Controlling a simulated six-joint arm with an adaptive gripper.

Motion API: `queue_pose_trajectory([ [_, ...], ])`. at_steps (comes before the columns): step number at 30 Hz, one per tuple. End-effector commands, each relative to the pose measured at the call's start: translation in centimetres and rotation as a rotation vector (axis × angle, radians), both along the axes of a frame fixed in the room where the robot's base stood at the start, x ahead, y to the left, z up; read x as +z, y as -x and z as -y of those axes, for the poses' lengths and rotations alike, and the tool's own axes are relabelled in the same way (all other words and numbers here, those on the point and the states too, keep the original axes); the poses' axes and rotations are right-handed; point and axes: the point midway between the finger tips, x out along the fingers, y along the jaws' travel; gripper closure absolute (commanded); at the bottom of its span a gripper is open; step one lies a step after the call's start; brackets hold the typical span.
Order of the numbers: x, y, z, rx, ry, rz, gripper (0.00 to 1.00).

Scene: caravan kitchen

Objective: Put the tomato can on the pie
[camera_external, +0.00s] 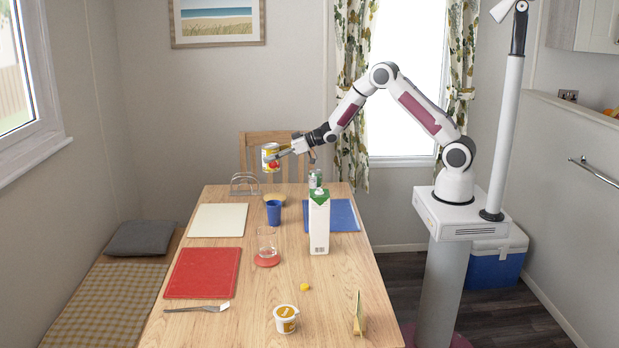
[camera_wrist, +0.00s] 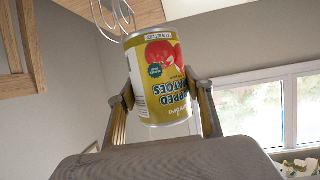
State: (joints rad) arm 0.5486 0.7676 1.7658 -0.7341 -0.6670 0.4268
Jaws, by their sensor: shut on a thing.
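The tomato can (camera_external: 269,158) has a yellow and white label with red tomatoes. My gripper (camera_external: 279,156) is shut on it and holds it in the air above the far end of the table. In the wrist view the can (camera_wrist: 160,84) sits between both fingers of my gripper (camera_wrist: 162,100), its label upside down. The pie seems to be the small round tan thing (camera_external: 275,197) on the table behind the blue cup. It lies below the can, and its front is partly hidden by the cup.
A blue cup (camera_external: 274,215), a tall white carton (camera_external: 319,226) and a glass (camera_external: 267,241) stand in front of the pie. A wire toast rack (camera_external: 244,183) stands to its left. A white mat (camera_external: 218,220) lies empty at left. A chair (camera_external: 257,145) is behind the table.

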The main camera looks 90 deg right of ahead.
Motion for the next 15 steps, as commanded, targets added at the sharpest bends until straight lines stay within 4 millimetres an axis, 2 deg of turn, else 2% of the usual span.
queue_pose_trajectory([
  [2, 0.0, 0.8, 0.4, 0.012, 0.000, 0.001, 0.85],
  [10, -0.6, 1.3, -2.5, 0.093, 0.000, 0.002, 0.85],
  [15, -0.6, 1.3, -2.4, 0.086, 0.000, 0.002, 0.85],
])
